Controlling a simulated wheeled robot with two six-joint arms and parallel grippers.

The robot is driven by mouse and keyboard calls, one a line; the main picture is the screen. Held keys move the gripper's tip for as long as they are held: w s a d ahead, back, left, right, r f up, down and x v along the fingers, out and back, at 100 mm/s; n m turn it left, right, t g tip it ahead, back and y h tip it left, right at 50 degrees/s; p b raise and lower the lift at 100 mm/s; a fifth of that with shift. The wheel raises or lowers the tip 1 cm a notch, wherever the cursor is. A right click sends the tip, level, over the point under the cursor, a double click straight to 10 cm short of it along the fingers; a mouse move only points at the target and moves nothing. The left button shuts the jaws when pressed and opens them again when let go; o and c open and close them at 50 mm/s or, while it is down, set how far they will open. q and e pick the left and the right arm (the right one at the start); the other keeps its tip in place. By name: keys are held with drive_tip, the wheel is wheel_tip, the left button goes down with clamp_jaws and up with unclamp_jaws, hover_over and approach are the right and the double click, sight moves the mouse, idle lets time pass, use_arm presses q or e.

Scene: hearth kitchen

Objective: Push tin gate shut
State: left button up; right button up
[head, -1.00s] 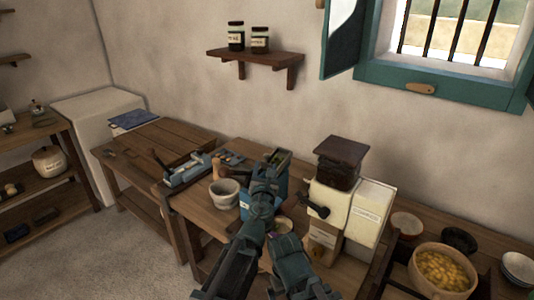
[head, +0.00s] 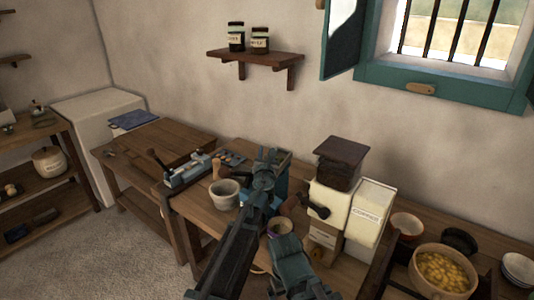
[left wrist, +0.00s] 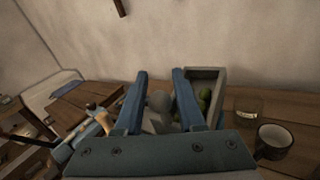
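A blue box-like tin (head: 281,187) stands on the wooden table, mostly hidden behind my left gripper in the head view. In the left wrist view a grey open-topped tray (left wrist: 219,88) with green pieces lies just right of my fingers. My left gripper (head: 265,163) is over the tin; in the wrist view (left wrist: 160,95) its two blue fingers stand apart. A pale grey rounded part (left wrist: 160,103) shows between them; I cannot tell whether it touches them or is the gate.
A grey bowl (head: 224,193) and a blue device (head: 188,174) with a dark lever stand to the left. A food bowl (head: 443,270) is farther right.

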use_arm(q)
clamp_jaws()
idle(1.1)
